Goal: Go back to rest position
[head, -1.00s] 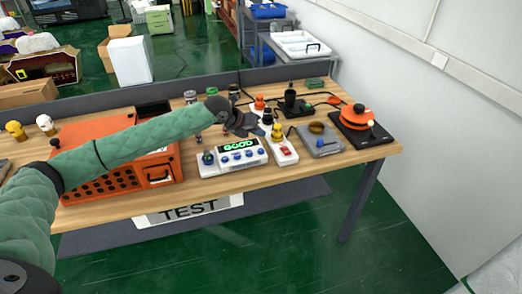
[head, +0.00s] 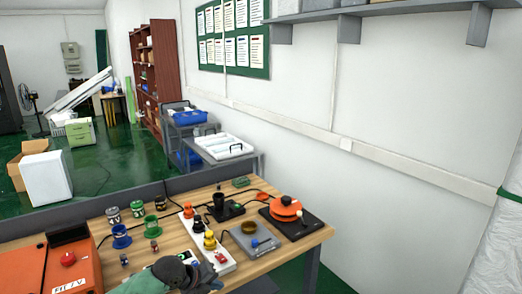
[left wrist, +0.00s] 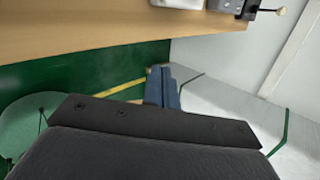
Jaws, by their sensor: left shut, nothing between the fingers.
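My left gripper (head: 207,277) is low in the head view, near the table's front, below the white strip with coloured knobs. It is shut and empty. Part of my left forearm in a green sleeve (head: 150,280) shows beside it at the bottom edge. The left wrist view shows the dark gripper body (left wrist: 150,150) with the table's edge above it and green floor beyond. My right gripper is in neither view.
The wooden table (head: 305,245) holds an orange box (head: 35,272), several small jars, a white strip (head: 222,262), a grey tray (head: 262,243) and a black plate with an orange disc (head: 286,207). A white wall (head: 420,130) stands at the right.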

